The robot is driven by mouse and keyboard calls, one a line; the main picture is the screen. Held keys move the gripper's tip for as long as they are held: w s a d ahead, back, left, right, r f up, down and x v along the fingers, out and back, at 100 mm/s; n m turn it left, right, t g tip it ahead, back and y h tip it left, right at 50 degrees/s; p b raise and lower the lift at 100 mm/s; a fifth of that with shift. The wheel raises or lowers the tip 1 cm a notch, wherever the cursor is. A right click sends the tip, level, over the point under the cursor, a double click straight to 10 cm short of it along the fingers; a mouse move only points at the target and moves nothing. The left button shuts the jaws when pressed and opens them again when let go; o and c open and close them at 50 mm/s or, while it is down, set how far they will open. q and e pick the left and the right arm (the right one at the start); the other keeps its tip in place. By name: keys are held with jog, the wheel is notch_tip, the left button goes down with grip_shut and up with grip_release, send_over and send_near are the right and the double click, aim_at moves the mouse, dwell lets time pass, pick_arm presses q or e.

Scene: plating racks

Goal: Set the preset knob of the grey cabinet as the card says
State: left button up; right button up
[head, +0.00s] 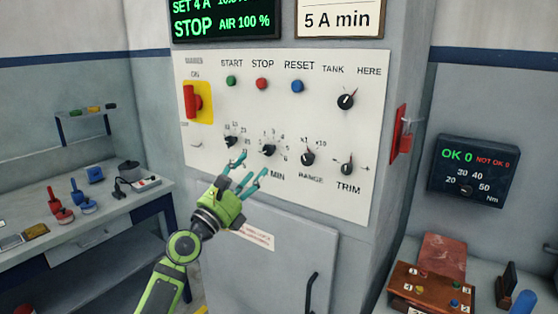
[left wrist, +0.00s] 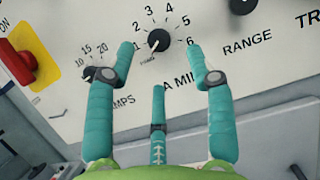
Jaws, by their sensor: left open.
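The grey cabinet's white panel (head: 330,119) carries several black knobs. The knob on the 1-to-6 scale marked A MIN (head: 269,149) also shows in the left wrist view (left wrist: 159,40); its pointer seems to lie toward the lower left, below the 1. The card (head: 338,18) above the panel reads "5 A min". The green display (head: 222,20) reads "SET 4 A" and "STOP AIR 100 %". My left gripper (head: 248,170), with three teal fingers, is open and empty just below this knob. In the left wrist view its fingertips (left wrist: 160,66) spread either side of the knob, apparently apart from it.
Close by are the amps knob (head: 231,141), the range knob (head: 308,158) and the trim knob (head: 347,169). Above are START (head: 231,81), STOP (head: 262,84) and RESET (head: 297,86) buttons. A red switch on yellow (head: 194,101) is at left. Benches stand both sides.

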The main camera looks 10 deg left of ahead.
aim_at(267, 151)
pick_arm(q)
jog(key=x, duration=0.5)
jog(key=shift+w+a+b, duration=0.15)
jog(key=shift+w+b, duration=0.15)
jog(key=shift+w, duration=0.2)
jog(key=shift+w+d+r, duration=0.25)
jog(key=shift+w, duration=0.15)
